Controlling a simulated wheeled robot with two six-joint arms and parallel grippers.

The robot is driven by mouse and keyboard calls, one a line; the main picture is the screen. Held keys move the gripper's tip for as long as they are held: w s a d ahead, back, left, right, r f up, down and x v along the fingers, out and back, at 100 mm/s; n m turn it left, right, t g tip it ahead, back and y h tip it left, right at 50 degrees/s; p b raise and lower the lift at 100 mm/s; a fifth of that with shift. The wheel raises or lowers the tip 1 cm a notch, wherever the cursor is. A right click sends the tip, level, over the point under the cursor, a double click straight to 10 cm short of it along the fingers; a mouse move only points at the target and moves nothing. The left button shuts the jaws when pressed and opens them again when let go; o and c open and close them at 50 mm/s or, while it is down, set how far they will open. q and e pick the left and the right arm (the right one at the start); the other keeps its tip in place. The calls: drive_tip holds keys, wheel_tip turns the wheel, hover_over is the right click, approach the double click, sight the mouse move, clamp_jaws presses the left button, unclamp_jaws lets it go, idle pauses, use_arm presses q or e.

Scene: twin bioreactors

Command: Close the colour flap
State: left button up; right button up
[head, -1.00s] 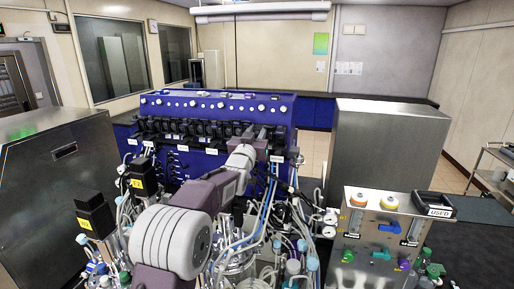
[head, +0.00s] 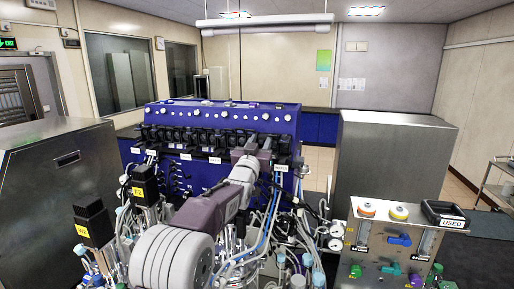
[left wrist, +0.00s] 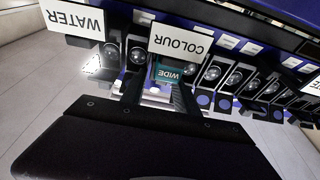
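The COLOUR label (left wrist: 180,42) shows upside down in the left wrist view, on the pump row of the blue console (head: 225,115). Below it, a teal tag reading WIDE (left wrist: 176,71) and a pale part of the colour pump (left wrist: 157,92) show between my fingers. The colour flap itself is mostly hidden, and I cannot tell its angle. My left gripper (head: 257,148) is at the right part of the row of black pump heads. In the left wrist view its two dark fingers (left wrist: 158,97) stand apart, around the colour pump's front. My right gripper is not in view.
The WATER label (left wrist: 78,20) marks the neighbouring pump. More pump heads (left wrist: 240,78) stand close by. Tubing and glass vessels crowd below my left arm. A steel gas panel (head: 388,245) stands at the right, and steel cabinets (head: 390,165) flank the console.

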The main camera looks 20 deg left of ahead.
use_arm(q)
drive_tip(key=r+b+v, duration=0.3)
drive_tip(key=b+v, duration=0.4)
drive_tip(key=v, duration=0.5)
drive_tip(key=shift+s+f, duration=0.2)
drive_tip(key=shift+s, duration=0.45)
